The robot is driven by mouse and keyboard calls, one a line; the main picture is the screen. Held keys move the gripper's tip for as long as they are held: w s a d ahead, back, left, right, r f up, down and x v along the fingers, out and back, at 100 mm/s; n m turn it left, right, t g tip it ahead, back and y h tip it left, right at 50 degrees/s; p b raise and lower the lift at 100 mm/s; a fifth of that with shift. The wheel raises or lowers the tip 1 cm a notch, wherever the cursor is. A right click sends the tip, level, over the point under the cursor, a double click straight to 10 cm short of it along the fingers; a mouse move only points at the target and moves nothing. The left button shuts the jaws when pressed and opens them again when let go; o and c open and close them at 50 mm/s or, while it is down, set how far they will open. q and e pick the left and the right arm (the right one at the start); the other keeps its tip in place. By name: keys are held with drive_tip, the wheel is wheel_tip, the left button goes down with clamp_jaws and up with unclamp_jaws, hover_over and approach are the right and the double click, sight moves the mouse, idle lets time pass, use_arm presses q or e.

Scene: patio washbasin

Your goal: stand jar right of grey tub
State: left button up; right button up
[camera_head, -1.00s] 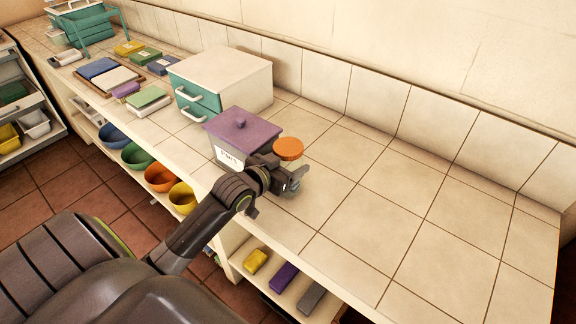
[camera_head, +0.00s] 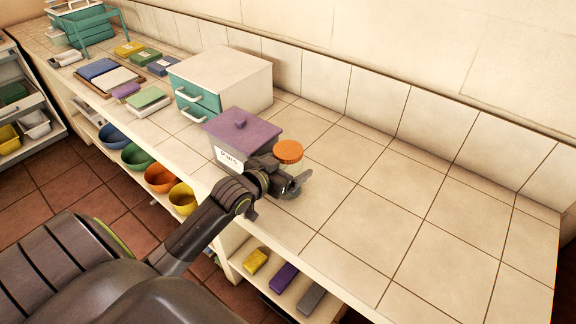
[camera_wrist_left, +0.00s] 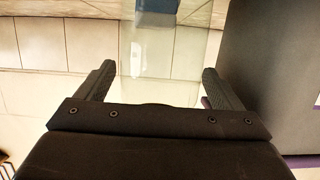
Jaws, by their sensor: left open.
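The jar has an orange lid (camera_head: 288,151) and stands just right of the grey tub in the head view; my gripper hides most of its body. In the left wrist view its clear glass (camera_wrist_left: 165,65) shows between my fingers. The grey tub (camera_head: 229,158) has a purple lid and a white label; its dark wall (camera_wrist_left: 268,60) fills the right of the wrist view. My left gripper (camera_head: 294,187) is open, low over the counter at the jar's near side, with one finger on each side of the glass. My right gripper is out of view.
A white drawer box with teal fronts (camera_head: 222,82) stands behind the tub. The tiled counter (camera_head: 400,200) to the right is clear up to the back wall.

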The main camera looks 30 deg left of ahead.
use_arm(q)
drive_tip(key=d+v, duration=0.1)
drive_tip(key=v, duration=1)
drive_tip(key=shift+s+a, duration=0.35)
drive_tip(key=shift+a, duration=0.1)
drive_tip(key=s+d+f+n+g+y, duration=0.25)
drive_tip(key=s+f+g, duration=0.95)
drive_tip(key=s, duration=0.6)
wheel_tip(320, 180, down, 26)
drive_tip(key=s+f+g, duration=0.1)
drive_tip(key=s+f, duration=1.4)
drive_tip(key=f, duration=0.1)
drive_tip(key=shift+s+d+m, duration=0.3)
drive_tip(key=shift+d+m, duration=0.05)
drive_tip(key=shift+m, duration=0.1)
